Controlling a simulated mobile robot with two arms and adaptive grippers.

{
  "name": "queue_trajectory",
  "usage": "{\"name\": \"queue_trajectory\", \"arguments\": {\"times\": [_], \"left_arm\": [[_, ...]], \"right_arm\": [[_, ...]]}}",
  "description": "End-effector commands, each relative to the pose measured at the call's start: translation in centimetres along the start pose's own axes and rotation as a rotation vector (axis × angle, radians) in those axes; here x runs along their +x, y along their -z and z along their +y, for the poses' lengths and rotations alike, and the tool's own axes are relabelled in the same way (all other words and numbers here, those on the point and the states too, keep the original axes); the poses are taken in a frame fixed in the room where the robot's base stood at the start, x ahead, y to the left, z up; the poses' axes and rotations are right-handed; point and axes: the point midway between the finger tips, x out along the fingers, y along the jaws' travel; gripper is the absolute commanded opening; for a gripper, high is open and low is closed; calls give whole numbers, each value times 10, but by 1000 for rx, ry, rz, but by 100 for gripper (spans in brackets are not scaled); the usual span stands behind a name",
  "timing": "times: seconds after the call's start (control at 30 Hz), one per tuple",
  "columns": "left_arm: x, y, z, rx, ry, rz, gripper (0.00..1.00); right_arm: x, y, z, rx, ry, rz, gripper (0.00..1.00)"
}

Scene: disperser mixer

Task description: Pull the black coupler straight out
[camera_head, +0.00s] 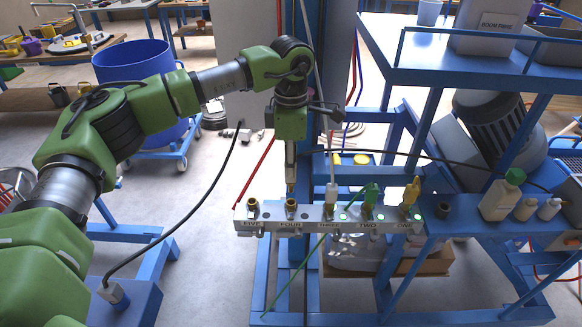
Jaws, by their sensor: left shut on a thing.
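My left gripper (291,180) points straight down above the port labelled FOUR on the pale manifold bar (310,224). It is shut on the black coupler, which is mostly hidden by the slim grey fingers; I cannot tell whether the coupler is still seated. A brass fitting (291,203) shows at port FOUR just below the fingertips. A black hose (385,153) runs from beside the gripper to the right. My right gripper is not in view.
White (332,191), green (370,194) and yellow (411,192) couplers stand close by in ports THREE, TWO and ONE. Port FIVE (253,209) has a bare brass fitting. Bottles (502,196) stand on the right shelf. A blue drum (142,100) is behind my arm.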

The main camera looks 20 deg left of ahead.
Motion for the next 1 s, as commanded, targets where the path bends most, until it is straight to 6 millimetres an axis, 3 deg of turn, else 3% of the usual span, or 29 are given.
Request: {"name": "queue_trajectory", "arguments": {"times": [0.5,1.0], "left_arm": [[-33,0,0,0,-1,-1,0],[-34,0,0,0,-1,-1,0]], "right_arm": [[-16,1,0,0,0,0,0],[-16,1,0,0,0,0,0]]}}
